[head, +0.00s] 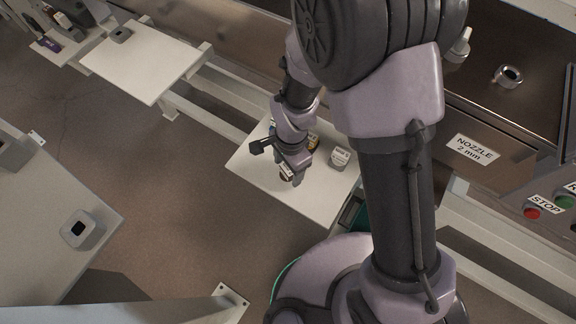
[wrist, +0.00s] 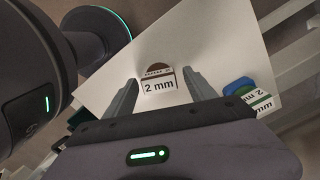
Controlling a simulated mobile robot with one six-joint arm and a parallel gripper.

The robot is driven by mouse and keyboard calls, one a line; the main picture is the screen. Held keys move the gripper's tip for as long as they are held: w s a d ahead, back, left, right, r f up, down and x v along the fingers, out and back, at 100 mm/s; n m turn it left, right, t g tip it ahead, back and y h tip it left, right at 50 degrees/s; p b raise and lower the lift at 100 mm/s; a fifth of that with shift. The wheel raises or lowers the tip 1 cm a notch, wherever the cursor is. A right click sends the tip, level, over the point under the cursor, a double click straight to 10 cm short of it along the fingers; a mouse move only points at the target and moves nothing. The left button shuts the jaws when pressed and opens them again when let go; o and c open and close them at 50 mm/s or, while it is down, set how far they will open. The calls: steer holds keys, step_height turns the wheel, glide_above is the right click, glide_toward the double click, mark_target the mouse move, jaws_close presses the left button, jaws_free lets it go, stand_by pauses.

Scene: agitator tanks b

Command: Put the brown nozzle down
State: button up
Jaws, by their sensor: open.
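The brown nozzle (wrist: 156,70), with a white "2 mm" label, is between my two fingers in the wrist view, over the white shelf (wrist: 105,75). My gripper (wrist: 161,77) is open, with a gap between each finger and the nozzle. In the head view my gripper (head: 291,177) is low over the front part of the small white shelf (head: 245,164), and the nozzle's label (head: 286,171) shows beside the fingers. The fingers and wrist hide most of the nozzle there.
A blue piece with a green-edged "2 mm" label (wrist: 241,87) is to the right in the wrist view. Another white shelf (head: 140,60) is at upper left. A grey table (head: 50,215) is at left.

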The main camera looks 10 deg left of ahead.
steer(key=w+d+r+n+t+y+p, duration=0.1)
steer(key=d+r+p, duration=0.2)
steer(key=r, duration=0.9)
steer(key=w+d+r+t+p, duration=0.1)
steer(key=d+r+p, duration=0.25)
steer(key=r, duration=0.95)
steer(key=s+d+r+n+t+b, duration=0.1)
steer(key=s+d+r+n+t, duration=0.2)
steer(key=s+d+r, duration=0.6)
steer(key=shift+s+d+r+n+t+y, duration=0.15)
steer(key=shift+d+r+n+t+y, duration=0.2)
steer(key=shift+r+t, duration=0.4)
